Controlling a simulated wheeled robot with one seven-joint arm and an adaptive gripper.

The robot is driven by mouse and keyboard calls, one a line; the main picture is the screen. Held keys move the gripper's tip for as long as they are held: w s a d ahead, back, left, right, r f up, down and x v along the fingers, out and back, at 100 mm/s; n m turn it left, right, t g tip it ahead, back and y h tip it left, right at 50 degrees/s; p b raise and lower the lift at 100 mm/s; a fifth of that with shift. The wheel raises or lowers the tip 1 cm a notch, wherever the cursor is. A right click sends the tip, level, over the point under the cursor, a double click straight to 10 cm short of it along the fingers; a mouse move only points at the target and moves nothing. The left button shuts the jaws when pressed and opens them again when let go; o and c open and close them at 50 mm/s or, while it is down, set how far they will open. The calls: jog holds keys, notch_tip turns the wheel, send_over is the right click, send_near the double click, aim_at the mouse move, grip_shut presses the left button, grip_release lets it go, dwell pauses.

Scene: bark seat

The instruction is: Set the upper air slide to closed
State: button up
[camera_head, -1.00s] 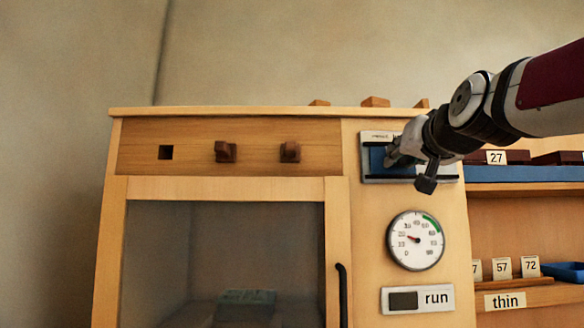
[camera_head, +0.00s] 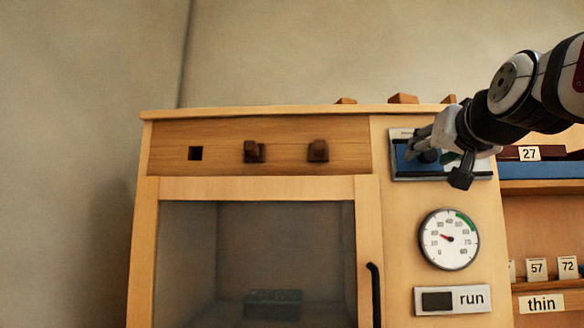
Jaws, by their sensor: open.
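The air slide plate (camera_head: 401,171) is at the upper right of the wooden cabinet, with a blue part showing on its left side. A label strip above it is too small to read and partly covered. My gripper (camera_head: 420,158) is in front of the plate, its fingers open and reaching in from the right. A dark knob shows between or just behind the fingers. I cannot tell whether they touch it. My gripper and arm hide the plate's middle and part of its right side, so the slide's setting is unclear.
Below are a round dial (camera_head: 448,239) and a "run" sign (camera_head: 453,299). A glass door (camera_head: 257,255) with a black handle (camera_head: 374,295) is at left, under wooden pegs (camera_head: 318,151). Shelves with number cards (camera_head: 537,268) stand at right. Wall space above is free.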

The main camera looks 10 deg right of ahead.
jog(key=v, duration=1)
jog(key=s+a+f+n+g+y, duration=0.1)
jog(key=a+f+n+g+y, duration=0.2)
jog(key=f, duration=0.8)
jog(key=s+a+f+g+p, duration=0.1)
jog(key=s+a+f+g, duration=0.3)
jog(key=f, duration=0.6)
jog(key=w+a+f+n+g+y, duration=0.1)
jog(key=a+f+n+g+y, duration=0.1)
jog(key=a+f, duration=0.65)
jog(key=s+f+n+g, duration=0.1)
jog(key=s+f+g, duration=0.1)
jog(key=s+f, duration=0.2)
jog(key=s+f+g, duration=0.2)
jog(key=s+f, duration=0.2)
jog(key=f, duration=0.5)
jog(key=shift+d+f+n+p, duration=0.2)
jog(key=shift+d+n+p, duration=0.15)
jog(key=shift+n, duration=0.05)
